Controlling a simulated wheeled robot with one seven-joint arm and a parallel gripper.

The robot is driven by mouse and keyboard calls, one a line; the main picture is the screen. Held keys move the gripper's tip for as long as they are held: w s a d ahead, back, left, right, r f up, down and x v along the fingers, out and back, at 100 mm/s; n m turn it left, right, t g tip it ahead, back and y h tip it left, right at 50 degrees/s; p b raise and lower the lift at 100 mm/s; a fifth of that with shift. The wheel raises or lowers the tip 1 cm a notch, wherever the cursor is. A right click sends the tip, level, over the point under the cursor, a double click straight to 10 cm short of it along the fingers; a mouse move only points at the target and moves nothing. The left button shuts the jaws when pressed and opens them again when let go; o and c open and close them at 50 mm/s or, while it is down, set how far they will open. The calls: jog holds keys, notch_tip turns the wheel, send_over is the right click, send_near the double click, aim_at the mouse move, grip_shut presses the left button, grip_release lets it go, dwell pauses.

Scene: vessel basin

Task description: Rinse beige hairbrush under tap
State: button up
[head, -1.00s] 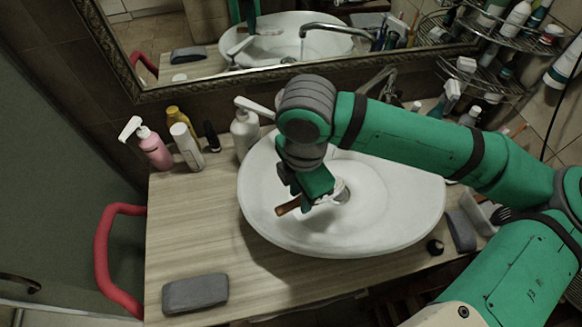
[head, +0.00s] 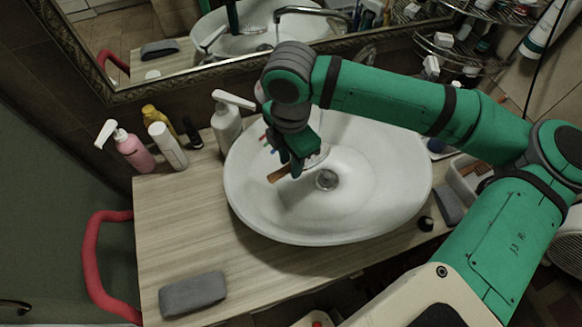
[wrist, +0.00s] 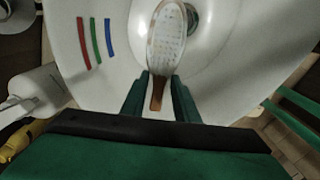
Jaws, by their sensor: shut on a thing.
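The beige hairbrush, with a brown handle (head: 278,174) and a pale bristled head (head: 318,158), is held over the white basin (head: 255,205). My gripper (head: 293,164) is shut on its handle. In the wrist view the brush head (wrist: 167,38) points away from my gripper (wrist: 160,97), bristles facing the camera, beside the drain. The tap (head: 366,54) is mostly hidden behind my arm; its spout shows in the mirror (head: 312,11). A thin pale streak below the spout's reflection looks like running water. Whether water touches the brush is unclear.
A pink pump bottle (head: 132,150), a white bottle (head: 168,146) and a white dispenser (head: 226,125) stand left of the basin. A grey sponge-like block (head: 192,294) lies on the wooden counter (head: 185,225), whose left part is mostly clear. Shelves (head: 480,50) crowd the back right.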

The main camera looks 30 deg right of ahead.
jog(key=w+d+f, duration=0.1)
jog(key=w+d, duration=0.3)
jog(key=w, duration=0.3)
jog(key=shift+f, duration=0.3)
jog(key=shift+w, duration=0.1)
dwell(0.5)
jog(key=shift+d, duration=0.25)
jog(key=shift+s+d, duration=0.3)
jog(key=shift+w+a, duration=0.15)
jog(key=shift+a, duration=0.05)
jog(key=shift+w+a, duration=0.15)
jog(key=shift+a, duration=0.15)
dwell(0.4)
jog(key=shift+s+a, duration=0.65)
jog(key=shift+s, duration=0.5)
jog(key=shift+s+a, duration=0.7)
jog(key=shift+s, duration=0.5)
jog(key=shift+s+a, duration=0.65)
jog(key=shift+s, duration=0.5)
